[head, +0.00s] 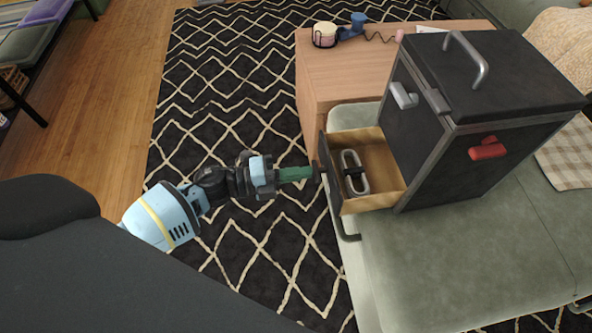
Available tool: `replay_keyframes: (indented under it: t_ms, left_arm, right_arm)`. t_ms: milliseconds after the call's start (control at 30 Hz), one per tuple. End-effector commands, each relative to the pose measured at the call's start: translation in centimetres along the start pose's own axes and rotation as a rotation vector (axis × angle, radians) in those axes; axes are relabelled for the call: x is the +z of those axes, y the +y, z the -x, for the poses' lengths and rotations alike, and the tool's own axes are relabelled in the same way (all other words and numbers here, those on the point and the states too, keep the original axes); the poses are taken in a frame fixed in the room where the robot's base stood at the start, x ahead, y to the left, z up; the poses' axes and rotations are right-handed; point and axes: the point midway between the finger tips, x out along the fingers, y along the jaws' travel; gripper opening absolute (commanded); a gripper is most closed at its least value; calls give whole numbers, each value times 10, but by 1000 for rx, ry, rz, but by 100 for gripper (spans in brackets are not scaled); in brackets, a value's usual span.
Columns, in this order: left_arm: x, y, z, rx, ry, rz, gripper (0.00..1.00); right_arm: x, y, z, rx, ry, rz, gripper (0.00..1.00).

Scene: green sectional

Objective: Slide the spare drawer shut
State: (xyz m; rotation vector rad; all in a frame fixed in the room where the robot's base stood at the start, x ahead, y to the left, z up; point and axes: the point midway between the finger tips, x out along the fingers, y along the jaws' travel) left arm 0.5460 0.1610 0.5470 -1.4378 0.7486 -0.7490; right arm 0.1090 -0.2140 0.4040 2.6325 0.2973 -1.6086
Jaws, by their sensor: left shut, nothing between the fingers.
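The spare drawer (386,166) is pulled out to the left from a black cabinet (415,130). A silver loop-shaped item with a black middle (361,183) lies inside the drawer. My left gripper (311,173) reaches in from the left, with its shut, empty fingers pointing at the outer face of the drawer front. The tips are at or very close to the panel; I cannot tell whether they touch. My right gripper is not in view.
The cabinet stands on a green sofa seat (450,260). It has a grey top handle (470,60) and a red knob (487,150). A wooden table (340,75) behind carries a cup (325,35) and a blue item (354,25). Patterned rug lies below my arm.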

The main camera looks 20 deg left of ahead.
Motion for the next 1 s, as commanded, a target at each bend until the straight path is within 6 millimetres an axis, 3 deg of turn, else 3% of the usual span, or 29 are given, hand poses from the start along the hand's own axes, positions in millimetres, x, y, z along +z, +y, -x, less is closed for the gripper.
replay_keyframes:
  t_ms: [167,333,800,1000]
  left_arm:
    - [0,0,-1,0,0,0,0]
    - [0,0,-15,-1,2,0,0]
    - [0,0,-108,-2,2,-1,0]
    - [0,0,-136,-1,2,0,0]
  right_arm:
    - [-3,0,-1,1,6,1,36]
    - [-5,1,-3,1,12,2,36]
    - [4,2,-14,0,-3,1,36]
    - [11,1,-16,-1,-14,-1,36]
